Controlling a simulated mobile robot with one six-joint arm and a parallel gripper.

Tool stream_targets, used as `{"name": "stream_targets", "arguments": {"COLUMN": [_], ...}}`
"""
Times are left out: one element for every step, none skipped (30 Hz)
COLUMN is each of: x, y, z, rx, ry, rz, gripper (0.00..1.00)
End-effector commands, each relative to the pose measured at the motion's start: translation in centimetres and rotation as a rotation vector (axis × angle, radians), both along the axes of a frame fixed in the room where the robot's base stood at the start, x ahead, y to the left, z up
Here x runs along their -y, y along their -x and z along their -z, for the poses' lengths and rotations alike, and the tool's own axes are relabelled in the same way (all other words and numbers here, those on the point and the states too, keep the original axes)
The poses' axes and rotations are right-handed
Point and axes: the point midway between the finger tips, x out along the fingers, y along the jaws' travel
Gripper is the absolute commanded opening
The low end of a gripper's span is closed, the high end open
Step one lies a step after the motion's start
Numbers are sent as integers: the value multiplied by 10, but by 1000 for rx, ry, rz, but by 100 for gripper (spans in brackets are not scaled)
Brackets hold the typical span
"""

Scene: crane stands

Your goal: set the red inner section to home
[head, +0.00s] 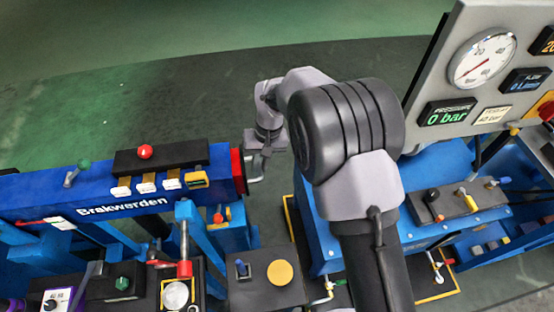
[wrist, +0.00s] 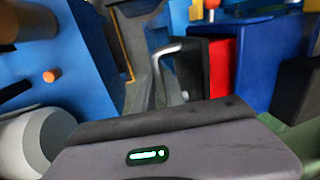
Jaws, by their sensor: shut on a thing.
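The red inner section (head: 238,172) shows as a short red band at the right end of the blue boom marked "Brakwarden" (head: 90,196). In the wrist view the red section (wrist: 222,68) sits between the blue boom (wrist: 262,55) and a black end piece (wrist: 190,68). A bent grey handle (wrist: 168,50) sticks out from that end piece; it also shows in the head view (head: 257,178). My gripper (head: 256,152) is at this handle and shut on it. In the wrist view the gripper (wrist: 145,62) partly hides the grip.
A black box with a red knob (head: 145,152) and white switches sits on the boom. To the right stand a blue unit (head: 420,220) with levers and a grey gauge panel (head: 480,100). A black box with a yellow disc (head: 280,273) is below. Green floor lies behind.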

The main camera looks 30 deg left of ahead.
Motion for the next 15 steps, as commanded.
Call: {"name": "stream_targets", "arguments": {"x": [-4,-5,-5,-5,-5,-5,-5,-5,-5,-5,-6,-5,-5,-5,-5], "y": [3,3,4,4,4,4,4,4,4,4,4,4,4,4,3], "z": [-1,-1,-1,-1,-1,-1,-1,-1,-1,-1,-1,-1,-1,-1,-1], "rx": [-2,-2,-1,-1,-2,-2,-2,-2,-2,-2,-3,-3,-2,-2,-1], "ry": [-4,-4,-4,-4,-5,-5,-5,-5,-5,-5,-6,-6,-5,-5,-4], "rz": [0,0,1,1,1,1,1,1,1,1,1,1,1,1,1], "gripper": [0,0,0,0,0,0,0,0,0,0,20,28,34,36,36]}}
